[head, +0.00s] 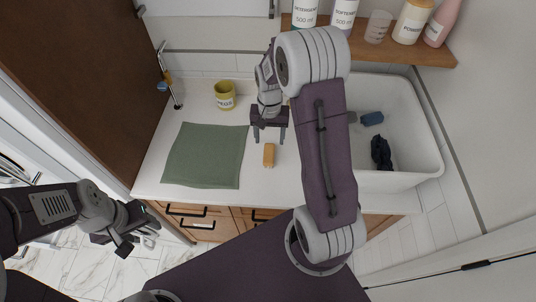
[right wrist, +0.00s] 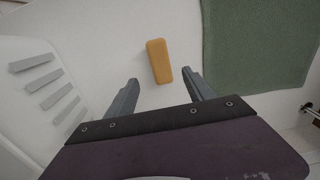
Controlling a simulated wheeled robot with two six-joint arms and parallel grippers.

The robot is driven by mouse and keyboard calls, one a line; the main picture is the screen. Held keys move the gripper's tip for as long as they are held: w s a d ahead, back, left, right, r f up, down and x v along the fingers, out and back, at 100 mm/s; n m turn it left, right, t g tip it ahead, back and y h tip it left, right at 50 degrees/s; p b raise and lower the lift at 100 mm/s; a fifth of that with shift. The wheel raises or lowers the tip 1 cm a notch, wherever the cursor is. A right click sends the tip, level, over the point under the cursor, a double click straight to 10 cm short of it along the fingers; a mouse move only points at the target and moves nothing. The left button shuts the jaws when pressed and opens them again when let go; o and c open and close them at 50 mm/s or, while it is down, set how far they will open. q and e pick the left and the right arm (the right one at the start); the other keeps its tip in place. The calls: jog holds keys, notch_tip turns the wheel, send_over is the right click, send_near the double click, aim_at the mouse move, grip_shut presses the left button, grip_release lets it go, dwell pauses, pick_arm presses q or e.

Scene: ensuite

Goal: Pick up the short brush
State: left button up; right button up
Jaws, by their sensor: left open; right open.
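A small tan-orange block (head: 269,155), which looks like the short brush, lies on the white counter to the right of the green cloth. No bristles show. In the right wrist view the block (right wrist: 158,60) lies lengthwise in line with the gap between my fingers, its near end at fingertip level. My right gripper (head: 269,141) is open and empty, pointing at the block, with a finger to either side of its near end. I cannot tell its exact height above the counter. My left gripper (head: 122,243) is open and empty, low in front of the cabinets, away from the counter.
The green cloth (head: 205,155) lies flat on the counter, with a yellow mug (head: 225,95) behind it. To the right, a white basin (head: 415,125) holds a blue item (head: 372,118) and a dark crumpled thing (head: 381,153). Bottles stand on a wooden shelf (head: 430,52) behind.

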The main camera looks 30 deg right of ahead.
aim_at(269, 152)
notch_tip(269, 152, down, 3)
jog(key=shift+s+a+r+p, duration=0.1)
jog(key=shift+s+p, duration=0.05)
jog(key=shift+p, duration=0.15)
jog(key=shift+f, duration=0.85)
notch_tip(269, 152, down, 4)
jog(key=shift+a+f+p, duration=0.1)
jog(key=shift+p, duration=0.55)
jog(key=shift+f, duration=0.2)
grip_shut()
